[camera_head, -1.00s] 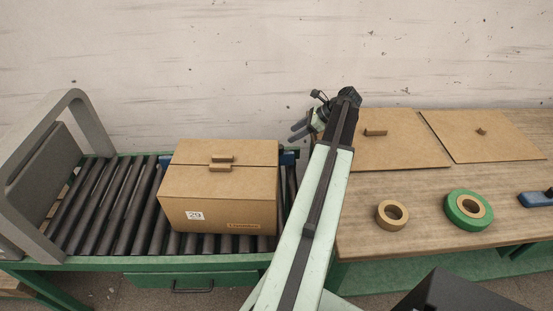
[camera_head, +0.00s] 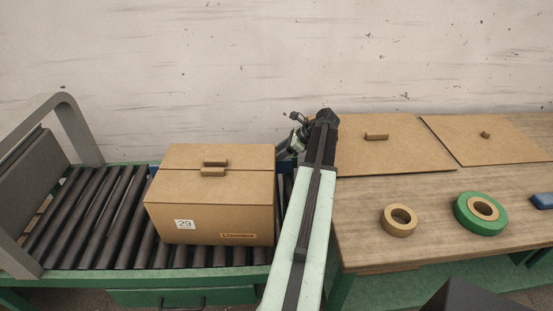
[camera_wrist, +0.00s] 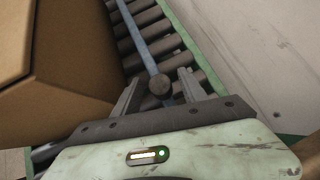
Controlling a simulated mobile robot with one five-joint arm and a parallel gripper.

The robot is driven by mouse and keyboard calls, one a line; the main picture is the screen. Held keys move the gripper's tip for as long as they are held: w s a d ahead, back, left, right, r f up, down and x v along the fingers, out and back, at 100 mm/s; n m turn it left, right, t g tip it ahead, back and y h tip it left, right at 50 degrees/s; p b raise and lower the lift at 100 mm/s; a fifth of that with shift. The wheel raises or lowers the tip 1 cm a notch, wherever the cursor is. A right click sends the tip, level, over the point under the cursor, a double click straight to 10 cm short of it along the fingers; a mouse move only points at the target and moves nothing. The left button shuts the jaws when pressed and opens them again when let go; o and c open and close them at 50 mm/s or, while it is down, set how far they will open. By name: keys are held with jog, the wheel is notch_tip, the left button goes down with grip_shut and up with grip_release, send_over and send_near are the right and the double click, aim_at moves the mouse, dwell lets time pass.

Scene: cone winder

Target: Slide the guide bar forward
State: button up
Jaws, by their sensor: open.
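The guide bar is a blue bar that runs across the roller conveyor behind the box; a short piece shows left of the box (camera_head: 153,169). In the wrist view the bar (camera_wrist: 140,31) runs down to a round dark knob (camera_wrist: 160,85) at its end. My gripper (camera_wrist: 159,80) is open, with one finger on each side of the knob; whether they touch it I cannot tell. In the head view my gripper (camera_head: 287,150) is at the box's back right corner, partly hidden by my arm. The cardboard box (camera_head: 210,205) stands closed on the rollers.
The roller conveyor (camera_head: 100,215) has free rollers left of the box and a grey arch (camera_head: 85,130) at its left end. A wooden table (camera_head: 440,215) on the right holds cardboard sheets, a tan tape roll (camera_head: 400,220) and a green roll (camera_head: 481,213). The wall is close behind.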

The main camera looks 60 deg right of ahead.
grip_shut()
dwell(1.4)
